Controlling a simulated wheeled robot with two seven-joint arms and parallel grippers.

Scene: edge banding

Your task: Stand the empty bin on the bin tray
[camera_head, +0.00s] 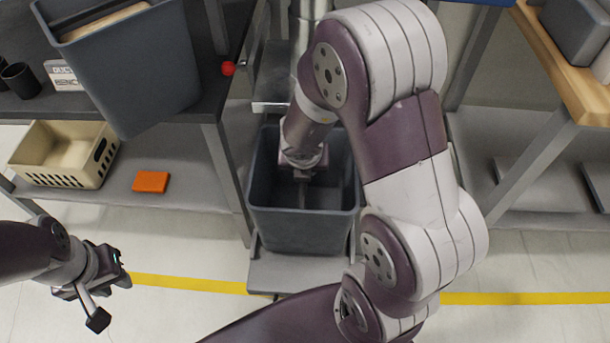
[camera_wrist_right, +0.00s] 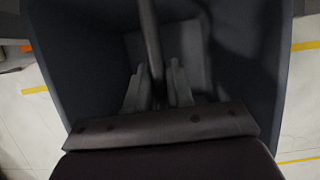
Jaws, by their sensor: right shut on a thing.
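The empty dark grey bin (camera_head: 305,232) is upright in the middle of the head view, with no contents visible. The grey bin tray (camera_head: 300,274) shows below and in front of it. I cannot tell whether the bin's base touches the tray. My right gripper (camera_head: 303,172) reaches down into the bin. In the right wrist view its pale fingers (camera_wrist_right: 156,88) are shut on a dark bar (camera_wrist_right: 150,35) inside the bin, whose wall (camera_wrist_right: 245,65) surrounds them. My left gripper (camera_head: 122,270) is away at the lower left, with nothing visible in it; its finger gap is unclear.
A second grey bin (camera_head: 135,75) holding a board stands tilted at the upper left bench. A beige basket (camera_head: 62,155) and an orange block (camera_head: 151,182) lie on the lower shelf. A bench leg (camera_head: 228,185) is close left of the empty bin. Yellow-lined floor in front is clear.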

